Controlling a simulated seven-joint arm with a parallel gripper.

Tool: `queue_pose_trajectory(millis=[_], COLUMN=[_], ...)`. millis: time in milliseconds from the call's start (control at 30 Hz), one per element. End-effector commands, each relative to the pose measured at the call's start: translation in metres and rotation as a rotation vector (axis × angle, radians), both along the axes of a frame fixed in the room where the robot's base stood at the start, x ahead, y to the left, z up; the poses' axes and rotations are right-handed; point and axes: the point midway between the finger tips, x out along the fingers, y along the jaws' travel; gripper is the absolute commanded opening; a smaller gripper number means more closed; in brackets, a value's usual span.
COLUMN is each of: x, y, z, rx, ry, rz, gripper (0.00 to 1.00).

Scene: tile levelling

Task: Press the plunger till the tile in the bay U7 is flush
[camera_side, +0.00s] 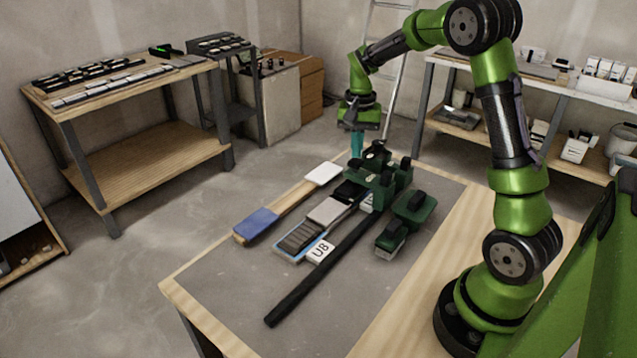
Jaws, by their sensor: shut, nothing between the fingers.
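My gripper (356,147) is shut and empty, with its teal fingers pointing down at the far end of the work table. It is close to a black knob (375,148) on top of a dark green fixture (384,187); I cannot tell whether they touch or whether this knob is the plunger. A row of tiles runs from the fixture toward the front left: a grey tile (328,211) and a dark ribbed tile (299,236) on a blue-edged base. A white card (320,251) beside the row reads "U8". No U7 label is legible, and tile heights cannot be judged.
A long black bar (319,273) lies right of the row. A second green tool (406,222) stands right of the fixture. A blue block (256,224) and a white block (322,173) lie on a wooden strip at left. The grey mat's front (230,293) is clear.

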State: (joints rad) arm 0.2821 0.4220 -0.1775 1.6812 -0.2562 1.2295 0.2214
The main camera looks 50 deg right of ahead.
Motion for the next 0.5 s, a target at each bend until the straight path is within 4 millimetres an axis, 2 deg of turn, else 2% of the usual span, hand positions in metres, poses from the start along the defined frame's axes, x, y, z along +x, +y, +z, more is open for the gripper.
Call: queue_pose_trajectory(millis=[500], x=[0.0002], y=[0.0001], z=[-0.011], rx=[0.001], ry=[0.001], rz=[0.0], gripper=[0.0])
